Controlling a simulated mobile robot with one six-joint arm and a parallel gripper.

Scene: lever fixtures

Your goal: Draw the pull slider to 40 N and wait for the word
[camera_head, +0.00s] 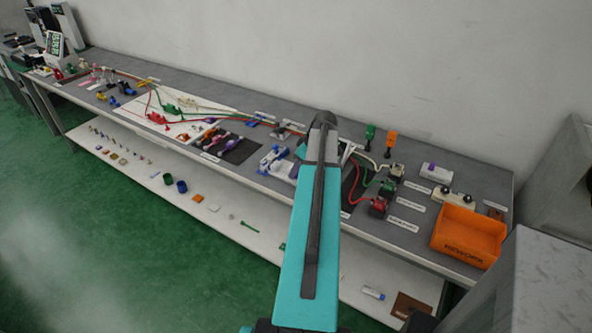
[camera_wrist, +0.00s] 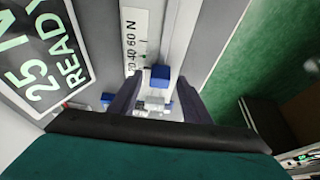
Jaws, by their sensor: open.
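In the wrist view a blue slider knob (camera_wrist: 160,73) sits on a light rail that runs up the picture. Beside it is a white scale label (camera_wrist: 134,38) reading 20 40 60 N. A black display (camera_wrist: 45,55) at the left reads "25 N" and "READY". My gripper (camera_wrist: 159,82) is open, with its dark fingertips to the left and right of the knob. I cannot tell whether either finger touches it. In the head view my arm hides the gripper, and I cannot make out the slider there.
The long grey bench (camera_head: 450,205) carries several fixtures, cables and labels. An orange bin (camera_head: 468,236) stands at its right end. Green and orange upright parts (camera_head: 380,140) stand right of my arm. A white lower shelf (camera_head: 225,222) holds small loose parts.

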